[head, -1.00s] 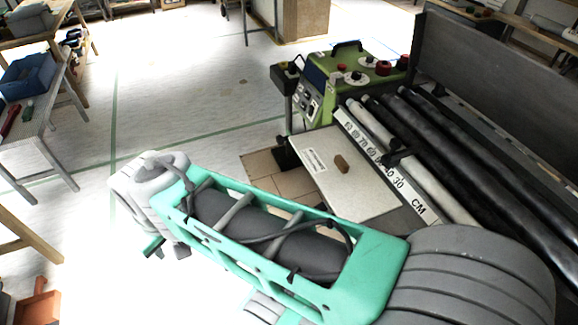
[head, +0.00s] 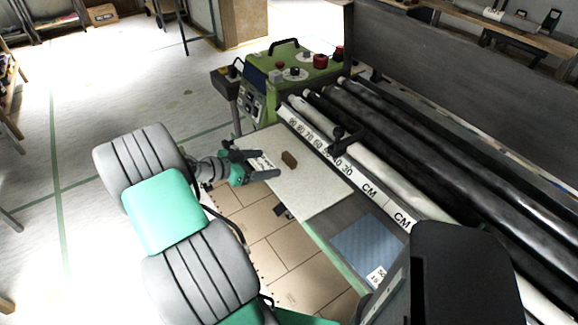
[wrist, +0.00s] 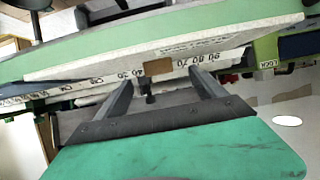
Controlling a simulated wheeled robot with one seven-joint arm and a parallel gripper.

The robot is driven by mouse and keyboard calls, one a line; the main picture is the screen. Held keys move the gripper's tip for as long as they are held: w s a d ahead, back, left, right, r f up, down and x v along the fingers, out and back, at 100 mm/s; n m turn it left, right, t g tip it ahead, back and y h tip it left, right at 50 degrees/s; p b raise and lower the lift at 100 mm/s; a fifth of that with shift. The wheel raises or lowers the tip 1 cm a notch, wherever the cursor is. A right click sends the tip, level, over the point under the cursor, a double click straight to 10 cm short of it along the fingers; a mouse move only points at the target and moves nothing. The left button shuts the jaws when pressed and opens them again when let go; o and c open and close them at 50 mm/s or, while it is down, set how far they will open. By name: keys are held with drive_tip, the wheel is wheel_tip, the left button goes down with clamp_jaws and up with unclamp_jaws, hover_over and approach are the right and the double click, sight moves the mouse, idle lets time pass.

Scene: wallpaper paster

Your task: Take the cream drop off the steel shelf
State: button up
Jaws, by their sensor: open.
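In the wrist view the drop (wrist: 100,66) is seen nearly edge-on, with the brown block (wrist: 157,67) in front of the fingers. My gripper (head: 278,164) is open and empty, its two fingers pointing at the block from the left. In the wrist view the block lies beyond the gap between the fingertips (wrist: 162,77).
A blue patterned sheet (head: 370,246) lies nearer on the machine. A ruler strip (head: 320,150) with a black slider and long rollers (head: 400,130) run behind the drop. The green control box (head: 290,75) stands at the far end. Open floor (head: 100,90) is to the left.

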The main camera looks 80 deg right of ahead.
sight(286, 159)
drive_tip(key=x, duration=0.2)
drive_tip(key=p+x, duration=0.1)
drive_tip(key=x, duration=0.5)
drive_tip(key=shift+s+d+r+p, duration=0.1)
drive_tip(key=shift+s+r+p, duration=0.2)
drive_tip(key=shift+r+p, duration=0.05)
drive_tip(key=c, duration=1.6)
drive_tip(key=shift+r, duration=0.1)
